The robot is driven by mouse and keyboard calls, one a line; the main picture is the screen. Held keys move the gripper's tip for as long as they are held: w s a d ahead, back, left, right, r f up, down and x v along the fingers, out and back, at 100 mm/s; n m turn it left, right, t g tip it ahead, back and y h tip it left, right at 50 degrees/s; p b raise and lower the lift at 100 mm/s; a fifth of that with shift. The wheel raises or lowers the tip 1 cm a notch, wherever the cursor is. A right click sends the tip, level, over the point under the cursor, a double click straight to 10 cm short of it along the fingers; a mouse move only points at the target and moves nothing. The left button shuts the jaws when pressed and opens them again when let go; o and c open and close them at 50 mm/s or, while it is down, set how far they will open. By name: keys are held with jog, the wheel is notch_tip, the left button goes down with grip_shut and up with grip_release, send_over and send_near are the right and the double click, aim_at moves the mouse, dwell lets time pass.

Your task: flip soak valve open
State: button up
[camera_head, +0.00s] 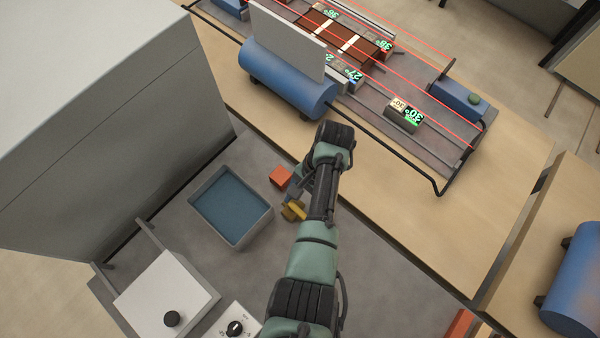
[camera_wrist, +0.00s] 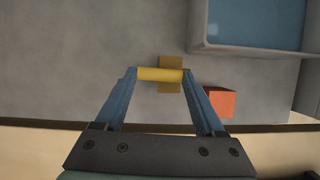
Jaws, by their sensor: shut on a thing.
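The soak valve shows as a yellow bar-like handle (camera_wrist: 160,74) over a flat yellow piece (camera_wrist: 170,61) in the wrist view. In the head view the yellow valve (camera_head: 293,211) is partly hidden beside my arm, to the right of the water basin. My gripper (camera_wrist: 159,76) has its two blue fingers at the two ends of the yellow handle, shut on it. In the head view my gripper (camera_head: 296,191) is mostly covered by my wrist. I cannot tell from these frames how far the valve is turned.
A basin of blue water (camera_head: 232,206) stands left of the valve, its rim (camera_wrist: 248,50) close by in the wrist view. An orange block (camera_head: 281,177) sits near my right finger (camera_wrist: 220,102). A wooden counter edge and conveyor (camera_head: 400,155) lie beyond.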

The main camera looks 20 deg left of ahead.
jog(key=shift+n, duration=0.4)
jog(key=o, duration=1.3)
jog(key=shift+o, duration=0.2)
jog(key=p+v, duration=0.2)
jog(key=v, duration=1.1)
jog(key=shift+a, duration=0.2)
jog(key=shift+w, duration=0.1)
